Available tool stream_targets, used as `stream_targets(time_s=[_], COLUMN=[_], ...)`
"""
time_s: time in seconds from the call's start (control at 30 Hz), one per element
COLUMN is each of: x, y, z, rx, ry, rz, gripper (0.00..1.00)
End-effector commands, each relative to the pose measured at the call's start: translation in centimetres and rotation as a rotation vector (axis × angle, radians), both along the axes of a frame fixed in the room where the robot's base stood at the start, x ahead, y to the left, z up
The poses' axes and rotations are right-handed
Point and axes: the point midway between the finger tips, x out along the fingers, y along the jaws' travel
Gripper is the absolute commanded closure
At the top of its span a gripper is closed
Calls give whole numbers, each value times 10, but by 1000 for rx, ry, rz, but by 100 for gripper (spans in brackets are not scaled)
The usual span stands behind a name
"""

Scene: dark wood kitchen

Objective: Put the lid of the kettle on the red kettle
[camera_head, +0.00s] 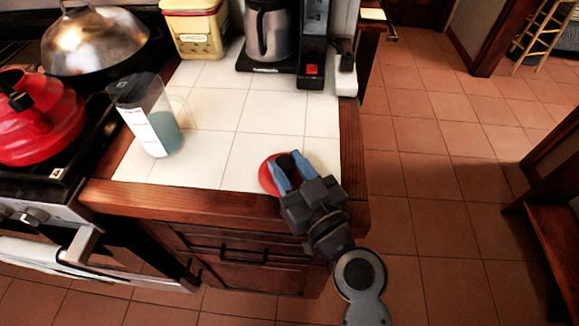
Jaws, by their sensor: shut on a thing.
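The red kettle (44,122) sits on the stove at the far left, its black spout or handle end toward the upper left. Its top opening is not clearly visible. The red kettle lid (267,178) with a black knob lies at the front right of the white tiled counter. My gripper (286,170) has its blue fingers closed around the lid's black knob. The lid appears at counter level; I cannot tell whether it touches the tiles. My gripper and arm hide part of the lid's right side.
A clear measuring jug (148,118) stands on the counter between lid and kettle. A domed metal pan lid (95,42) is behind the kettle. A yellow tin (195,30) and a coffee maker (285,38) stand at the back. The counter's middle (235,120) is clear.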

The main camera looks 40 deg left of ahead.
Motion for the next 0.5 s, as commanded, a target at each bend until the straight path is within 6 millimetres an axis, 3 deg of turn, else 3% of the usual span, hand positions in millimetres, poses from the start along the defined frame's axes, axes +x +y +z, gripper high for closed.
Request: stream_targets(time_s=[0.43, 0.47, 0.5], x=[0, 0, 0], y=[0, 0, 0], z=[-4, -4, -3], rx=[2, 1, 1], ry=[-1, 0, 0], rz=[0, 0, 0], gripper=[94, 61, 58])
